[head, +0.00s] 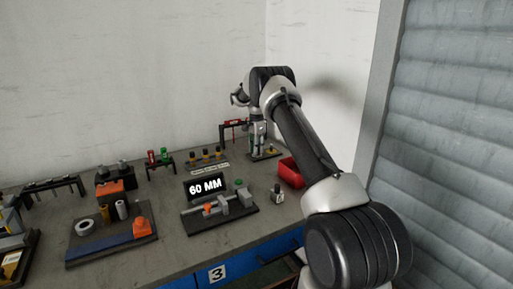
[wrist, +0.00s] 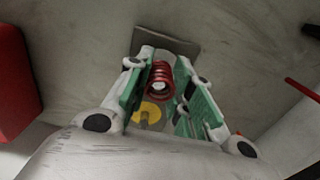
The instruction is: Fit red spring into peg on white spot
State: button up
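A red spring (wrist: 160,75) sits between the green-padded fingers of my gripper (wrist: 165,68) in the wrist view, and both pads appear to touch it. A pale peg end or spot shows through its coils. I cannot tell whether the spring is around the peg or just above it. A dark plate (wrist: 168,45) lies beneath, with a yellow spot (wrist: 148,112) bearing a small peg beside the spring. In the head view my gripper (head: 257,146) points down at this plate (head: 267,155) at the back right of the bench. The spring cannot be made out there.
A red bin (head: 290,173) stands just in front of the plate. A black rack with a red part (head: 232,123) stands to its left. A 60 MM display (head: 205,187), a measuring fixture (head: 222,211) and a small block (head: 278,197) occupy the front. The wall is close behind.

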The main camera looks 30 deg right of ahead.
jog(key=o, duration=0.5)
jog(key=shift+o, duration=0.2)
notch_tip(320, 180, up, 12)
dwell(0.5)
